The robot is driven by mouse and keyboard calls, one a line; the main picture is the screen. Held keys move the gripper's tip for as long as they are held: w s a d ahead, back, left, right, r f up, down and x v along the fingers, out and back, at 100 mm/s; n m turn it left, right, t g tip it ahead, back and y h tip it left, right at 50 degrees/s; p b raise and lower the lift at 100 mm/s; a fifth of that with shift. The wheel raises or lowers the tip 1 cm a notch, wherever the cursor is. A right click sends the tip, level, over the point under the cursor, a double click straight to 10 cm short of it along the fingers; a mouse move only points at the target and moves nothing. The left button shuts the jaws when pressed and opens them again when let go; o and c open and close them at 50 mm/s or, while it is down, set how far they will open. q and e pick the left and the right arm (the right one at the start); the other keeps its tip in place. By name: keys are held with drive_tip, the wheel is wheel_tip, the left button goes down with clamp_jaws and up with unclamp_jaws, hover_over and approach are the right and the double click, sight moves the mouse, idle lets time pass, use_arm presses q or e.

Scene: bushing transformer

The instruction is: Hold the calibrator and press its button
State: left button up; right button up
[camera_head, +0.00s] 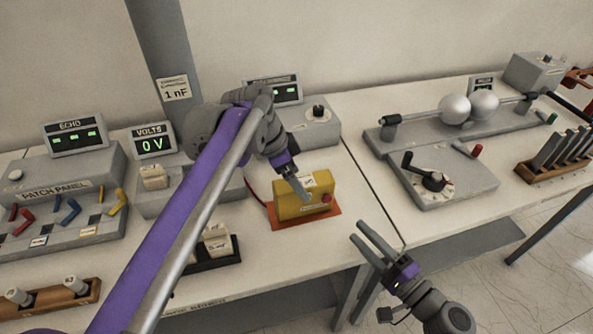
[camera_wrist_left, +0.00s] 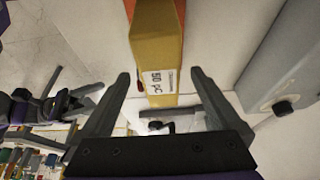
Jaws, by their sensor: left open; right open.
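The calibrator, a yellow box (camera_head: 297,208) with a red button (camera_head: 326,198) on its right front, stands on an orange mat (camera_head: 329,216). My left gripper (camera_head: 296,187) reaches down over the box from above. In the left wrist view, the open left gripper (camera_wrist_left: 160,74) has one finger to each side of the calibrator (camera_wrist_left: 157,50), whose white "50 pC" label faces the camera. Gaps show beside the box. I cannot tell how deep the fingers reach. My right gripper (camera_head: 367,240) is open and empty, in front of the table edge, right of and below the calibrator.
A VOLTS display (camera_head: 153,143) reads 0 V behind my left arm. A patch panel (camera_head: 65,190) with coloured plugs stands at left. A sphere device (camera_head: 455,108) and a dial box (camera_head: 440,185) stand on the right table. Bare tabletop lies right of the calibrator.

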use_arm(q)
drive_tip(key=shift+x, duration=2.25)
clamp_jaws()
use_arm(e)
clamp_jaws()
